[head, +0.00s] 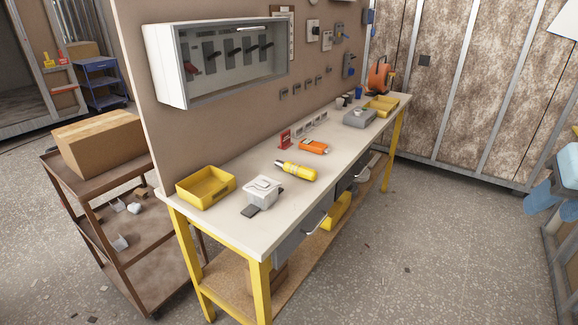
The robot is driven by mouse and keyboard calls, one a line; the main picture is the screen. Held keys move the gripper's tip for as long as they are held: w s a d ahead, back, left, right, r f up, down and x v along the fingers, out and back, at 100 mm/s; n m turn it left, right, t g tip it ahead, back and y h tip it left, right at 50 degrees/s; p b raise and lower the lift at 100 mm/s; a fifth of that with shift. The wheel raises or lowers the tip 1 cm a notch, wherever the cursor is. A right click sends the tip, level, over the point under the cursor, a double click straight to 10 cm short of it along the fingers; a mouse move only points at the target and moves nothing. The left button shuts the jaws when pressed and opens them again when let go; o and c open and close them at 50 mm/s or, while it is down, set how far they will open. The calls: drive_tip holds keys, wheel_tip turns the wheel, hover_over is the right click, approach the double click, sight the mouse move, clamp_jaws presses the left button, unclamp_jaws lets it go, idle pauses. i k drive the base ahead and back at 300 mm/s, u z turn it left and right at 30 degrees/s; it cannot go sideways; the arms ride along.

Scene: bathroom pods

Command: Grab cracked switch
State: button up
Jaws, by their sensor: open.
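I cannot make out a crack on any switch from here. A white square box (262,189), possibly a switch, sits near the front of the workbench (235,222), with a small dark flat piece (251,211) beside it. Several switch-like fittings are mounted on the brown board behind the bench, including a pale one (312,34) and a grey one (349,66). A white-framed cabinet (222,62) on the board holds a row of dark switches behind its front. My gripper is not in view.
On the bench are a yellow tray (205,187), a yellow cylindrical tool (296,171), an orange device (313,147), a grey box (359,118) and a far yellow tray (381,106). A brown cart (120,178) with a cardboard box stands left. Floor right of the bench is mostly clear.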

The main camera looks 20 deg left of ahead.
sight(262, 186)
drive_tip(key=u, duration=0.3)
drive_tip(key=i, duration=1)
drive_tip(key=u, duration=0.55)
